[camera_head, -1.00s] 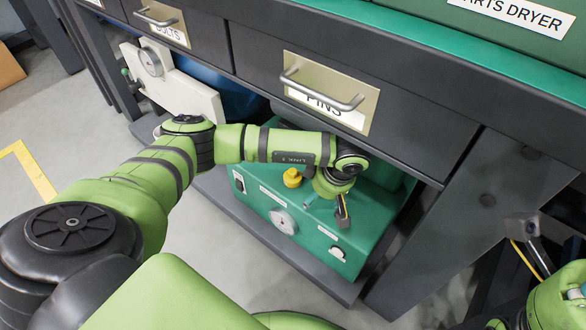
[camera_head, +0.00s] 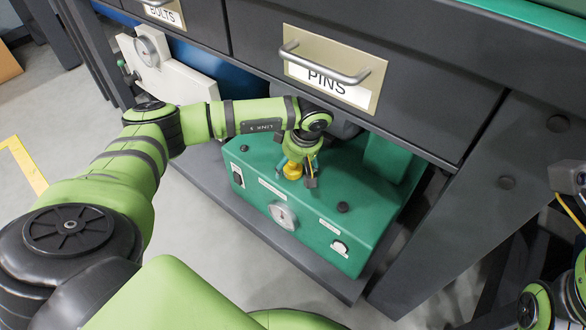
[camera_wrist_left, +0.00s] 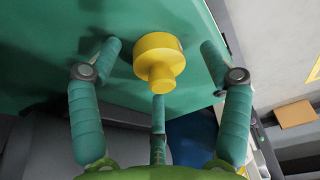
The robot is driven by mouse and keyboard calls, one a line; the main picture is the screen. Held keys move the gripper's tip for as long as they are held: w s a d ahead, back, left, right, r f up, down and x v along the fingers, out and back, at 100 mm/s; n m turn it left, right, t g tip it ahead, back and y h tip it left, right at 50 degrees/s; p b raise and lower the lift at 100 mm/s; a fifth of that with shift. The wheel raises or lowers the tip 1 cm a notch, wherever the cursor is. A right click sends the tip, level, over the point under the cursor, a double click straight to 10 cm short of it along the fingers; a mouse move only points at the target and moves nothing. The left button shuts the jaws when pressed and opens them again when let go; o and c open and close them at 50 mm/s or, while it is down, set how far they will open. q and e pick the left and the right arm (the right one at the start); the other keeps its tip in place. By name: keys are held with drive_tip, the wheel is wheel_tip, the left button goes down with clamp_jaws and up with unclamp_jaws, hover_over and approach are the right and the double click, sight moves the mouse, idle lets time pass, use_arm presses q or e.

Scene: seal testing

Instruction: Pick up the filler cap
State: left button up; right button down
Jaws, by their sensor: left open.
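The yellow filler cap (camera_head: 292,171) sits on top of the green machine (camera_head: 262,203) under the bench. In the left wrist view the cap (camera_wrist_left: 158,58) shows as a wide round disc with a narrower knob towards the camera. My left gripper (camera_head: 295,176) is over the cap, its teal fingers spread around it. In the left wrist view the open fingers (camera_wrist_left: 160,50) stand to either side of the cap with gaps, and another finger shows below the knob. I see no contact. My right arm (camera_head: 540,305) shows at the right edge; its fingers are not visible.
The PINS drawer (camera_head: 330,75) and the bench front overhang the machine closely behind my left wrist. A black knob (camera_head: 342,207) stands on the machine top to the right. A dark bench leg (camera_head: 440,225) is at the right. The floor in front is clear.

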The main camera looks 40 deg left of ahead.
use_arm(q)
drive_tip(key=shift+c, duration=0.5)
drive_tip(key=c, duration=0.9)
drive_tip(key=shift+r, duration=0.1)
